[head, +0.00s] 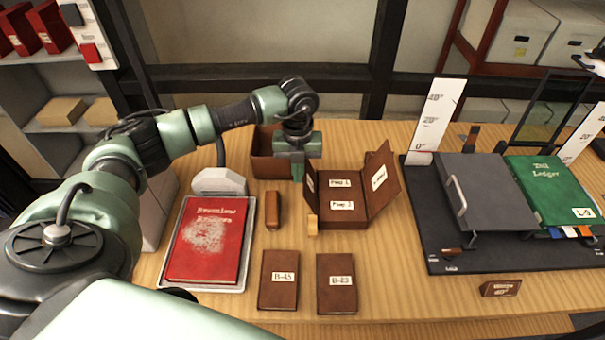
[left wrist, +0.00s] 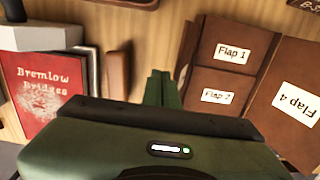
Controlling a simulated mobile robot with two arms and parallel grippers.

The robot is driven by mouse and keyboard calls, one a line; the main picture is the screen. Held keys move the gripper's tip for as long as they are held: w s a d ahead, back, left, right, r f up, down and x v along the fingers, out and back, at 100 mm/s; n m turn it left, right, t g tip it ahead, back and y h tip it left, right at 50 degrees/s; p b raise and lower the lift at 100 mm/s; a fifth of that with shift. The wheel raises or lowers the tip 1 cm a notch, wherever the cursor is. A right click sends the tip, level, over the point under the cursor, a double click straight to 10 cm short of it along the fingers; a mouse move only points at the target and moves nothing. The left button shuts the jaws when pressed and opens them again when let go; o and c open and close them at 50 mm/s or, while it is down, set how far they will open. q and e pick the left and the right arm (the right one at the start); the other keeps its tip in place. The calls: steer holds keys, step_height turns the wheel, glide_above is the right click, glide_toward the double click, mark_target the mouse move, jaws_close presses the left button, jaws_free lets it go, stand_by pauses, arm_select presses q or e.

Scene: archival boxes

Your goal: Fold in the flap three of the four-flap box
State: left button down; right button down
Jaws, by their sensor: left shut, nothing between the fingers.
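The brown four-flap box (head: 351,222) stands mid-table. Flap 1 (head: 326,184) and flap 2 (head: 328,205) lie folded in, labels up; both labels also show in the left wrist view. Flap 4 (head: 385,190) stands raised and leaning outward on the right. The unlabelled-looking flap on the left side (head: 310,187), apparently flap three, stands up; its label face is hardly visible. My left gripper (head: 297,172) is shut and empty, pointing down just left of that flap. In the left wrist view its fingers (left wrist: 160,88) are together beside the box; contact cannot be told.
A red Bremlow Bridges book (head: 205,245) lies in a tray on the left. A brown bar (head: 272,210) and an open brown box (head: 268,160) are near my gripper. Two small brown boxes (head: 278,280) (head: 336,284) lie in front. A dark stand with a green ledger (head: 550,185) is right.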

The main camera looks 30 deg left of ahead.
mark_target(315, 192)
arm_select(q)
steer(key=shift+w+d+f+b, duration=0.1)
steer(key=shift+w+d+b, duration=0.25)
steer(key=shift+d, duration=0.7)
steer(key=shift+w+d+f+b, duration=0.1)
steer(key=shift+w+d, duration=0.45)
steer(key=shift+d, duration=0.45)
steer(key=shift+w+d, duration=0.15)
steer(key=shift+w, duration=0.2)
steer(key=shift+w+r, duration=0.1)
steer(key=shift+r, duration=0.2)
step_height(315, 192, up, 10)
steer(key=s+a+p, duration=0.1)
steer(key=a+p, duration=0.1)
steer(key=p, duration=0.5)
steer(key=shift+s+a, duration=0.3)
steer(key=shift+a, duration=0.05)
steer(key=shift+f, duration=0.1)
